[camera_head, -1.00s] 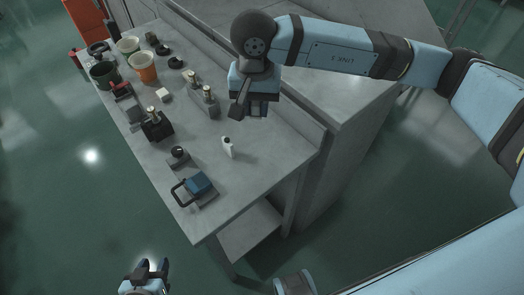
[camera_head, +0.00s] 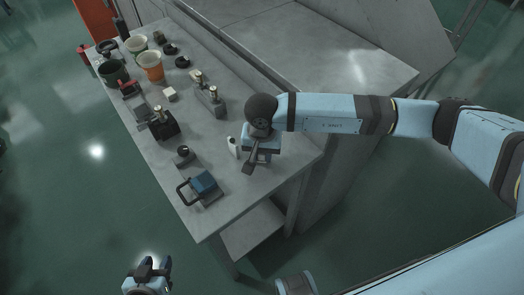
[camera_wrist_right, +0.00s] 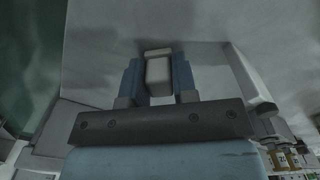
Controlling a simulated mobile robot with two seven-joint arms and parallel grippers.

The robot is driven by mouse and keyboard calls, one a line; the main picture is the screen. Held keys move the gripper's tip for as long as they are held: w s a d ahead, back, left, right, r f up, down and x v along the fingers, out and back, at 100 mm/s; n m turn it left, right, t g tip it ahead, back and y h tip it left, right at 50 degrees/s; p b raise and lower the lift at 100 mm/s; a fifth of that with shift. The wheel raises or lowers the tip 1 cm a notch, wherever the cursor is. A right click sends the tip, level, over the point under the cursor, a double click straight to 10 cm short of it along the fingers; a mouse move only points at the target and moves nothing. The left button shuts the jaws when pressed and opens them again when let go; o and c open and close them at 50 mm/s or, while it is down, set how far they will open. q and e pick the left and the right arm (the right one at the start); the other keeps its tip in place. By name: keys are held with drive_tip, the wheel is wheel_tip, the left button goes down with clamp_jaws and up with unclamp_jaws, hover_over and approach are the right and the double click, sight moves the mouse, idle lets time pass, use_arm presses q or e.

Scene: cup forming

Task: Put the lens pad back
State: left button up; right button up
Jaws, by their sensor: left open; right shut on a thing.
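My right gripper (camera_wrist_right: 157,76) is shut on a pale, blocky piece, probably the lens pad (camera_wrist_right: 157,67), which sits between its two blue fingers in the right wrist view. In the head view my right gripper (camera_head: 260,150) hangs over the bench near its right edge, just right of a small white bottle (camera_head: 232,147). The held piece is hidden there by the wrist. A grey surface lies beyond the piece in the wrist view; I cannot tell whether they touch. My left gripper (camera_head: 153,266) is open and empty, low over the floor and away from the bench.
The grey bench (camera_head: 226,205) carries a blue block with a black handle (camera_head: 203,183), a small dark stand (camera_head: 183,153), a black fixture (camera_head: 164,124), metal-topped posts (camera_head: 215,100), a cream block (camera_head: 169,94) and an orange cup (camera_head: 152,66). Bare bench lies near its front right corner.

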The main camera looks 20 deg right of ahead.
drive_tip(key=shift+f+b, duration=0.25)
drive_tip(key=shift+b, duration=0.1)
drive_tip(key=o, duration=0.9)
drive_tip(key=shift+r, duration=0.1)
drive_tip(key=shift+r, duration=0.1)
drive_tip(key=shift+r+p, duration=0.25)
drive_tip(key=shift+p, duration=0.25)
wheel_tip(320, 180, up, 10)
drive_tip(key=shift+w+r+b, duration=0.1)
drive_tip(key=shift+r+b, duration=0.15)
drive_tip(key=shift+b, duration=0.45)
drive_tip(key=shift+r, duration=0.6)
